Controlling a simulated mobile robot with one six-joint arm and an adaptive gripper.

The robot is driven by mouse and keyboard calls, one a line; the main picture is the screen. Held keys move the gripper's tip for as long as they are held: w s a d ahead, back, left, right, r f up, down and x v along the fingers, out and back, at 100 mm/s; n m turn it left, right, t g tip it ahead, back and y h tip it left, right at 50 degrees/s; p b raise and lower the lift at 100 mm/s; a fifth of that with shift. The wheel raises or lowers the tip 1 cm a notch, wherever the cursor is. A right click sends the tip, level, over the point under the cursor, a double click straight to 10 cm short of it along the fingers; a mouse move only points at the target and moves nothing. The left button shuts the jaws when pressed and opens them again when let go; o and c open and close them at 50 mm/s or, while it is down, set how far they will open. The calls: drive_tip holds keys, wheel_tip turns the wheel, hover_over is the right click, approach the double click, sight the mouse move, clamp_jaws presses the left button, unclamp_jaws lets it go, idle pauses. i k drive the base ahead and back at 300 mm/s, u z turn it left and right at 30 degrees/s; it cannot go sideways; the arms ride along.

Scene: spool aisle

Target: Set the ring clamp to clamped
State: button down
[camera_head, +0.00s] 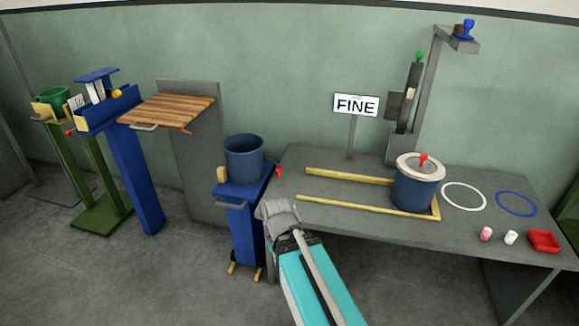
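A blue drum (413,192) stands on the grey table with a pale ring-shaped lid or clamp (407,165) on top. A small red lever or knob (423,161) stands up from it. I cannot tell from here whether this is the ring clamp or whether it is clamped. My gripper (268,212) is at the end of my teal arm, in front of the table's left end and beside the blue stand. It is apart from the drum, well to its left. Its fingers are too small and turned away to show whether they are open.
The grey table (360,215) carries yellow rails (350,176), a white ring (463,184), a blue ring (516,193), small cylinders and a red tray (543,241). A FINE sign (356,104) stands behind. A blue stand (243,225) holds an open blue bucket (243,160). Floor at lower left is clear.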

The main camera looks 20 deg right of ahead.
sight(279, 169)
drive_tip(key=u, duration=0.05)
drive_tip(key=i, duration=1)
drive_tip(key=z, duration=0.05)
